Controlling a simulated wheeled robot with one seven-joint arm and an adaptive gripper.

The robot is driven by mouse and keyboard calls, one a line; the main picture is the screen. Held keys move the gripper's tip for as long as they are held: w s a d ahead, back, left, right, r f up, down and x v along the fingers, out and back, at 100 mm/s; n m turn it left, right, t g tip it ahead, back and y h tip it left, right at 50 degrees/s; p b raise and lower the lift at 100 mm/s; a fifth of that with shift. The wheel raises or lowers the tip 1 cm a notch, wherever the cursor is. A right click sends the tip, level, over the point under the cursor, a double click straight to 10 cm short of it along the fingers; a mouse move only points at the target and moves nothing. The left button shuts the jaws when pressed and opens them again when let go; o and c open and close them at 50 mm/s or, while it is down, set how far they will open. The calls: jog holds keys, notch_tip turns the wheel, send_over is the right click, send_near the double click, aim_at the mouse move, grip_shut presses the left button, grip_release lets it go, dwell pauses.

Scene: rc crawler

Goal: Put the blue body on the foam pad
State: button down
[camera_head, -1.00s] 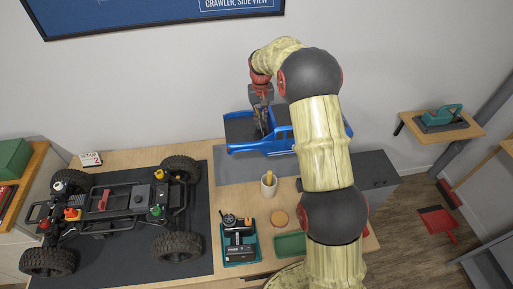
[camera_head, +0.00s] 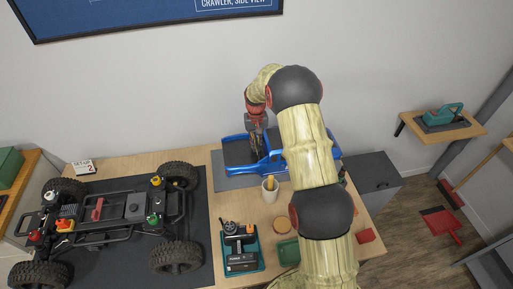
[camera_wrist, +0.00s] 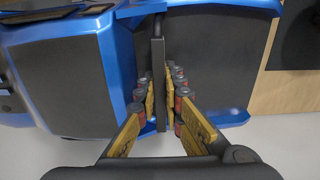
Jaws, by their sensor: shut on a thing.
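The blue body (camera_head: 234,166), a pickup shell with a dark bed, is over the grey foam pad (camera_head: 226,183) at the back of the bench. It covers much of the pad; a front strip and the left edge show. I cannot tell whether it touches the pad. My gripper (camera_head: 256,128) points down at the body between bed and cab, partly hidden by my arm. In the wrist view, the yellow-padded fingers of my gripper (camera_wrist: 160,103) are shut on a thin black bar of the blue body (camera_wrist: 118,60). The body's right part is hidden behind my arm.
A wheeled crawler chassis (camera_head: 125,208) stands on a dark mat (camera_head: 205,225) at left. A cup (camera_head: 269,190), a teal tray (camera_head: 258,268) with a transmitter, a round tan item (camera_head: 282,225) and a green tray (camera_head: 288,251) lie in front of the pad. A wall is behind.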

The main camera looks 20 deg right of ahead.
jog(key=shift+f, duration=0.8)
jog(key=c, duration=1.9)
grip_release()
